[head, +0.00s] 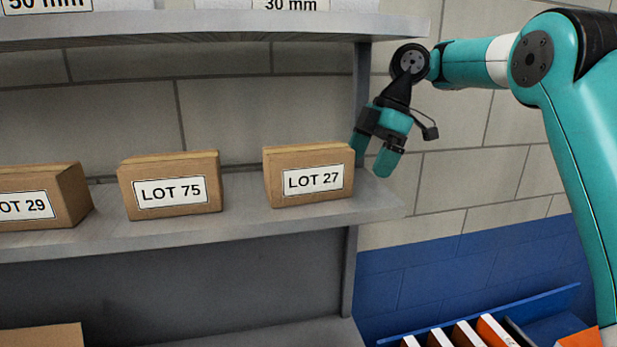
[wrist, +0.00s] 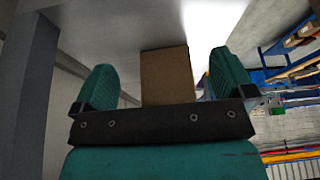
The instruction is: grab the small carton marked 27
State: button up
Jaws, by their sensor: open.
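The small carton marked LOT 27 (head: 308,174) stands upright on the grey middle shelf, near its right end, with its label facing me. My gripper (head: 374,158) is at the carton's right side, close to the shelf's end, with its fingers pointing down and left. In the wrist view the gripper (wrist: 165,85) is open, with one finger on each side of a plain brown carton face (wrist: 166,76). Gaps show between the carton and both fingers. Nothing is held, and how far the carton reaches between the fingers is hard to tell.
The LOT 75 carton (head: 171,184) stands to the left, with a LOT 29 carton (head: 40,196) beyond it. An upper shelf (head: 190,28) is overhead, and a grey post (wrist: 30,80) is at the left in the wrist view. Orange-and-white items (head: 495,331) lie lower right.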

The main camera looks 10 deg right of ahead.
aim_at(344, 164)
jog(key=shift+a, duration=0.7)
jog(key=a, duration=0.1)
jog(key=a+b, duration=0.1)
jog(key=a+f, duration=0.1)
jog(key=a, duration=0.1)
jog(key=shift+s, duration=0.25)
jog(key=c, duration=1)
